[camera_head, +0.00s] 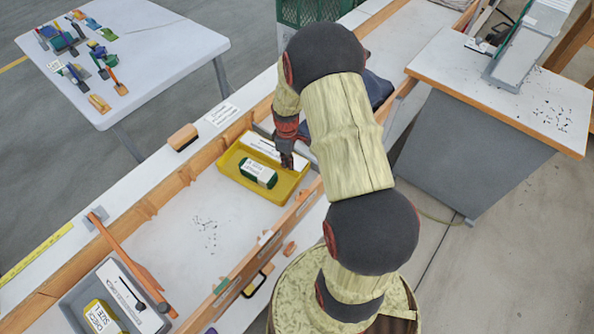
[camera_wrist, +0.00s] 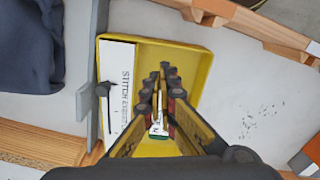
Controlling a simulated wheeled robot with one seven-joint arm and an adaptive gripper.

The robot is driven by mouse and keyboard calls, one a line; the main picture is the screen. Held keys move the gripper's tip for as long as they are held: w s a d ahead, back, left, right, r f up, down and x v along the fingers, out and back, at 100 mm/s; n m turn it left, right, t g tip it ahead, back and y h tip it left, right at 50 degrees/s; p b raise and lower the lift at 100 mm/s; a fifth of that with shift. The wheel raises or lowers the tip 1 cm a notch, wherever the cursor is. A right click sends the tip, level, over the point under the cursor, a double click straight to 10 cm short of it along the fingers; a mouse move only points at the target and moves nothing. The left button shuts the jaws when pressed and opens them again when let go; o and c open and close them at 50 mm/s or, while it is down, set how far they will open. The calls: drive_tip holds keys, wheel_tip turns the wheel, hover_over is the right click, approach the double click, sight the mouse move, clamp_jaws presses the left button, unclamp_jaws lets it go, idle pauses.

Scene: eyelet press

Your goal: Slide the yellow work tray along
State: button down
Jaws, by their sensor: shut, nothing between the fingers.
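The yellow work tray (camera_head: 285,184) lies on the white bench channel between two wooden rails. It holds a green block with a white label (camera_head: 258,174) and a white printed card (camera_head: 262,145). In the wrist view the tray (camera_wrist: 195,58) fills the middle, with the card (camera_wrist: 118,75) along its left side and the block (camera_wrist: 157,131) partly hidden behind my fingers. My gripper (camera_head: 288,162) is shut and empty, with its tips at the tray's right part in the head view. The wrist view shows the tips (camera_wrist: 168,75) over the tray's interior; whether they touch it I cannot tell.
The channel left of the tray is clear except for dark specks (camera_head: 206,233). An orange-handled tool (camera_head: 128,258) and a grey bin (camera_head: 75,305) are at its lower-left end. A dark cloth (camera_head: 378,88) lies beyond the tray. A wooden-backed block (camera_head: 183,137) sits on the far ledge.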

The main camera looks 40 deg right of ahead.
drive_tip(key=shift+m, duration=0.6)
wheel_tip(320, 180, down, 10)
drive_tip(key=shift+a+r+b, duration=0.1)
drive_tip(key=shift+b, duration=0.95)
drive_tip(key=shift+s+d+p, duration=0.3)
drive_tip(key=shift+s+d, duration=0.05)
drive_tip(key=shift+s, duration=0.55)
